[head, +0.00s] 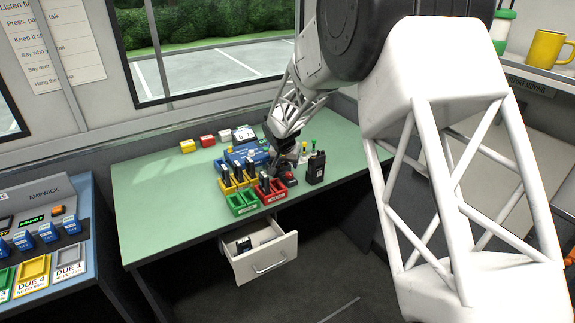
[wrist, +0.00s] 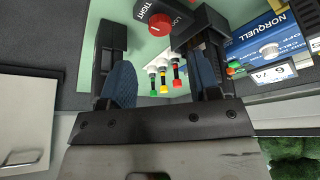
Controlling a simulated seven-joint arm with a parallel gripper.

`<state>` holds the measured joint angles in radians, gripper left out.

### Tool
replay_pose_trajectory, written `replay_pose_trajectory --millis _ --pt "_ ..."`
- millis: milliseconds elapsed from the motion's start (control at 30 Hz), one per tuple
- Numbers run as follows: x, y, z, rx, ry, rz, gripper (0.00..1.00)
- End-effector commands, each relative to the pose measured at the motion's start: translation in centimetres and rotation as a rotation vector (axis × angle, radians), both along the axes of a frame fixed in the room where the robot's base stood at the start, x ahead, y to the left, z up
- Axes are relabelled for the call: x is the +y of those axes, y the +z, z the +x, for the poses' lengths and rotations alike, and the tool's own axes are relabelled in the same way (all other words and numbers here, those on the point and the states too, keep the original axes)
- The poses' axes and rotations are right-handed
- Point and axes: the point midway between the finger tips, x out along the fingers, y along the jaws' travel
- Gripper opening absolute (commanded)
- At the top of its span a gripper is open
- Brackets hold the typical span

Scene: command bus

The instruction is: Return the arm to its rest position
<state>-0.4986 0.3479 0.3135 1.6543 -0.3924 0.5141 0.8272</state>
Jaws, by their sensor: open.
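My gripper (head: 284,162) is over the right part of the green desk (head: 150,215) in the head view, pointing down and small. In the wrist view my gripper (wrist: 160,70) shows two black fingers with blue pads, spread apart with nothing held between them. A red knob (wrist: 160,22) beside the word TIGHT lies beyond the fingertips. Several small tools with green, yellow and red ends (wrist: 164,78) show through the gap, farther off. In the head view my arm is bent, with its large white link at the right. Contact between the fingertips and the knob cannot be told.
Green (head: 242,203), red (head: 270,191) and yellow holders with black devices stand near the gripper. A black radio (head: 316,168) stands to its right. A blue NORQUELL unit (wrist: 262,45) is close to one finger. A drawer (head: 262,254) hangs open. The desk's left part is clear.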

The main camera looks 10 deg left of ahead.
Motion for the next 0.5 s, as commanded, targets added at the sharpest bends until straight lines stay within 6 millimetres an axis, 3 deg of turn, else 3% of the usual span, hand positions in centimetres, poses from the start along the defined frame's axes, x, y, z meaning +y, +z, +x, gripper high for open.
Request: replay_pose_trajectory --millis 500 --pt "-0.48 0.62 -0.18 -0.001 -0.001 -0.001 0.56"
